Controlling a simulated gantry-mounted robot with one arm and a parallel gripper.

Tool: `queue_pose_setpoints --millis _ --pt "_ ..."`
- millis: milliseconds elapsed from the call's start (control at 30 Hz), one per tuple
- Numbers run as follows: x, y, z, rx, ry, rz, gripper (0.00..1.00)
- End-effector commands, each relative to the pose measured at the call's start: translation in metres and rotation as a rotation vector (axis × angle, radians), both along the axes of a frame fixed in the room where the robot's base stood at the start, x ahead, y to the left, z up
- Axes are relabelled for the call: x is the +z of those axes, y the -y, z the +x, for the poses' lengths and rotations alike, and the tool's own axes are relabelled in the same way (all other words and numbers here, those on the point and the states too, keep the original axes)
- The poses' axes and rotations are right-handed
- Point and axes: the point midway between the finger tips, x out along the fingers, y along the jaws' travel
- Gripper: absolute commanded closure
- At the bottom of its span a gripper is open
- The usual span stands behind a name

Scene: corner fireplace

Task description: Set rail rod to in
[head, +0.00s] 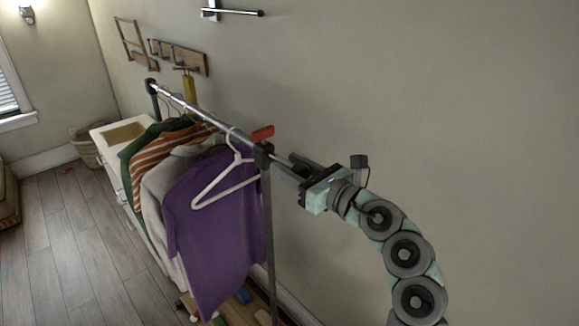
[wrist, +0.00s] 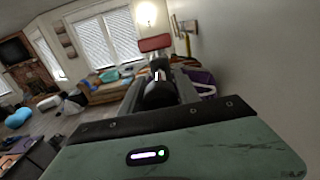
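The clothes rack's metal rail (head: 182,101) runs from the back left towards me. At its near end is a black joint (head: 263,151) with a red lever (head: 263,132). The red lever also shows in the wrist view (wrist: 155,43). The rail rod's dark round end (wrist: 160,94) lies between the two fingers of my gripper (wrist: 161,88), lined up with them. In the head view my gripper (head: 296,173) is at the near end of the rack, beyond the joint. The fingers sit close on both sides of the rod end; I cannot tell whether they touch it.
A purple shirt (head: 213,225), a white hanger (head: 226,182) and other clothes hang on the rail. A white cabinet (head: 107,141) and a basket (head: 85,146) stand behind. The wall is close on the right; the wooden floor at left is mostly clear.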

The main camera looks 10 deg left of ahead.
Motion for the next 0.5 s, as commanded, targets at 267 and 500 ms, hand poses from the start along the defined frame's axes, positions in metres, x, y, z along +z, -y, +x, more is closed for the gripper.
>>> queue_pose_setpoints --millis 267,500 --pt "0.0 0.0004 0.0001 -0.001 0.0 0.0 0.45" --pt "-0.0005 0.0047 -0.0019 -0.003 0.001 -0.001 0.45"
